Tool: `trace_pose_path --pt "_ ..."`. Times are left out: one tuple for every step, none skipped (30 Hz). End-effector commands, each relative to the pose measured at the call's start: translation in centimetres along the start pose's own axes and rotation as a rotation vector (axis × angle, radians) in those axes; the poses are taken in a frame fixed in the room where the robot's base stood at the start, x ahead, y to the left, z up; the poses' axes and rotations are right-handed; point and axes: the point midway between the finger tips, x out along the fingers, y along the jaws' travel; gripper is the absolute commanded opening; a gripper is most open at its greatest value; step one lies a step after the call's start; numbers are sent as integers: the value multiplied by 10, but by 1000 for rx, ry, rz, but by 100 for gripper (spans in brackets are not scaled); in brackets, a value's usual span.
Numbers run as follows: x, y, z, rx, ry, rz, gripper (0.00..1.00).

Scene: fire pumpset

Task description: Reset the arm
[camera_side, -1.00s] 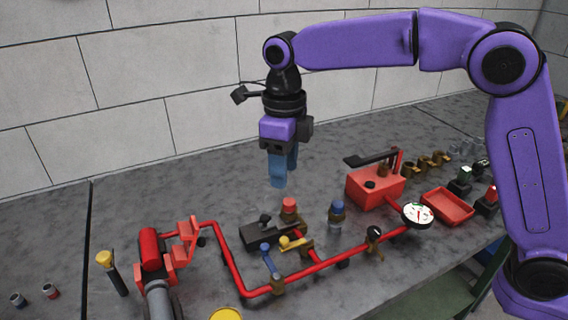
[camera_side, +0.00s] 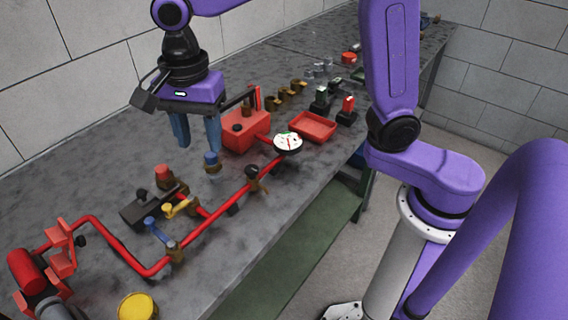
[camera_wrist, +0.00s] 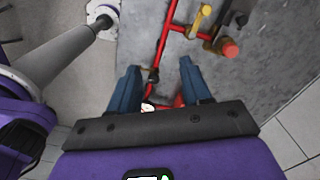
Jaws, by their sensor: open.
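My gripper (camera_side: 197,142) points down above the workbench (camera_side: 95,185) in the side view, its two blue fingers apart with nothing between them. In the wrist view my gripper (camera_wrist: 160,72) also shows open, with the red pipe (camera_wrist: 167,35) and part of the white gauge seen beyond the gap. The red pump box (camera_side: 246,132) stands behind and right of the fingers.
The red pipe run (camera_side: 215,218) crosses the bench, with a white gauge (camera_side: 288,143), yellow-handled valve (camera_side: 180,208) and red-capped fitting (camera_side: 163,175). A red tray (camera_side: 314,126) lies farther right. A yellow-topped can (camera_side: 137,306) is near the front. The bench's far left is bare.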

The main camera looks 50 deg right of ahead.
Motion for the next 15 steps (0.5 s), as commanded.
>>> trace_pose_path --pt "1 13 -5 -101 -1 -1 48" --pt "2 20 -7 -168 -1 -1 48" --pt "3 30 -10 -256 -1 -2 48" --pt "4 37 -12 -323 -1 -3 48" --pt "6 45 -14 -390 -2 -3 48" --pt "7 55 -17 -478 -2 -4 48" --pt "9 63 -19 -545 -2 -5 48" --pt "10 71 -21 -612 -2 -5 48" --pt "12 81 -24 -700 -2 -6 48" --pt "13 89 -26 -767 -2 -8 48" --pt "15 98 -29 -834 -2 -7 48" --pt "17 109 -32 -922 -2 -8 48" --pt "18 117 -34 -989 -2 -9 48" --pt "20 125 -37 -1056 -2 -11 48" --pt "22 137 -40 -1144 -2 -10 48"
